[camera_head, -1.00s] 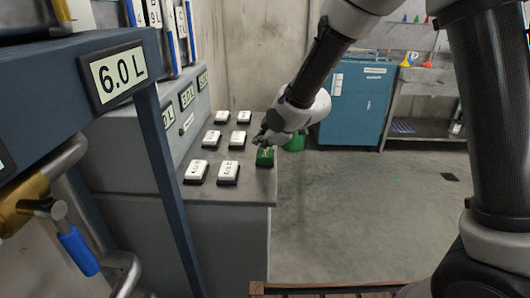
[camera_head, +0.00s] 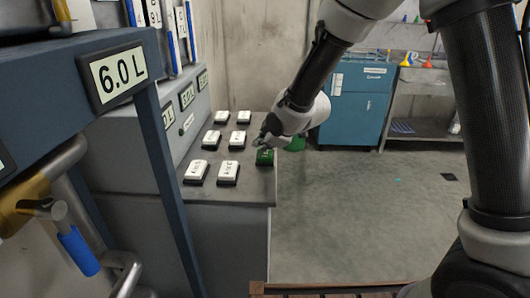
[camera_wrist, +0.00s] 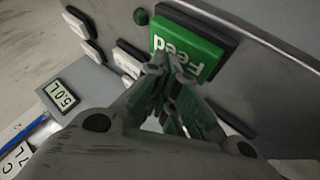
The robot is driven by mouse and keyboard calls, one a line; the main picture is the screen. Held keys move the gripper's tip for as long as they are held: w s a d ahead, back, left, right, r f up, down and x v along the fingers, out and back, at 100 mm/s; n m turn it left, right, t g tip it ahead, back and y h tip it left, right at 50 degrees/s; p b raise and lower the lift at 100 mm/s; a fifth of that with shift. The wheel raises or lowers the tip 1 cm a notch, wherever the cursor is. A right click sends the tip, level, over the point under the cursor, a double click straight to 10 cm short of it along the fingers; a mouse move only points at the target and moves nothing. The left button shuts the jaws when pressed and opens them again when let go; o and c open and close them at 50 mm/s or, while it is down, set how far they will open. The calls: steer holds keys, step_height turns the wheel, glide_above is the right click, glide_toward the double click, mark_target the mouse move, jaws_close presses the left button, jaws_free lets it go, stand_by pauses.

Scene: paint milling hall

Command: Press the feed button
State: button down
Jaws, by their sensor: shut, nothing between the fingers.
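The green feed button (camera_head: 264,157) sits at the right front edge of the grey console top (camera_head: 262,188). In the wrist view the green button (camera_wrist: 187,46) shows its white "Feed" lettering, upside down. My gripper (camera_head: 260,143) is over the button in the head view. In the wrist view my gripper's fingertips (camera_wrist: 168,62) are together and empty, at the near edge of the green face. They overlap that edge in the picture; I cannot tell whether they touch it.
Several white buttons, one of them a front one (camera_head: 228,172), stand beside the green one. A panel with volume displays (camera_head: 187,96) rises behind them at left. A blue cabinet (camera_head: 352,112) stands farther back.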

mark_target(263, 153)
steer(key=shift+f, duration=0.15)
steer(key=shift+r, duration=0.6)
step_height(263, 153, up, 6)
stand_by(0.7)
